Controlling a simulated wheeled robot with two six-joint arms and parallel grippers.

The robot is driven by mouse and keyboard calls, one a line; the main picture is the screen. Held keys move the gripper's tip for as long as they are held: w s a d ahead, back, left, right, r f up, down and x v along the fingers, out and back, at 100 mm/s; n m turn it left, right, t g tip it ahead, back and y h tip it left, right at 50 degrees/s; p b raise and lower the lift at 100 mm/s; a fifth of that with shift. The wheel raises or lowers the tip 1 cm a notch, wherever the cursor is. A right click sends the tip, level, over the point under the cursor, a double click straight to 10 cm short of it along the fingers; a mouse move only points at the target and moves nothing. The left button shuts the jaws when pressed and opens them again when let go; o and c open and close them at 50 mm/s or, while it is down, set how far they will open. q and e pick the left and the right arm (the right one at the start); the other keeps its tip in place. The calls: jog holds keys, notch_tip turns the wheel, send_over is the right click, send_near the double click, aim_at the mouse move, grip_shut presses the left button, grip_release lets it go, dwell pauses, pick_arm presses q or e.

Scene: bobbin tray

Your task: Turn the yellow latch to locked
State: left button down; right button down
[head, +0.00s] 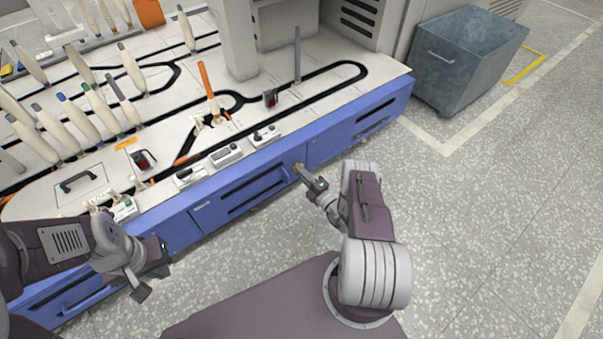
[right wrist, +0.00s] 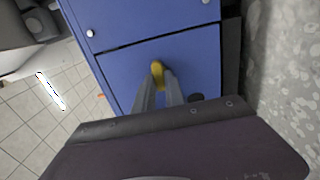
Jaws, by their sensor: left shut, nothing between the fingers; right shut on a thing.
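The yellow latch (right wrist: 157,72) sits on the blue front panel of the machine in the right wrist view. In the head view it is a small yellow spot (head: 297,168) at the tip of my right gripper (head: 302,173). In the right wrist view my right gripper (right wrist: 160,88) is shut on the latch, and its fingers hide the latch's lower part. My left gripper (head: 152,272) is shut and empty, apart from the panel, at the lower left of the head view.
The blue cabinet (head: 345,125) carries a white top with several bobbins, black tracks and small switch boxes along its front edge. A grey metal bin (head: 455,65) stands at the upper right. The speckled floor (head: 490,200) to the right is clear.

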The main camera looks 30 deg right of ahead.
jog(key=c, duration=1.4)
grip_release()
jog(key=s+d+p, duration=0.1)
jog(key=s+p, duration=0.3)
jog(key=s, duration=0.5)
jog(key=shift+d, duration=0.3)
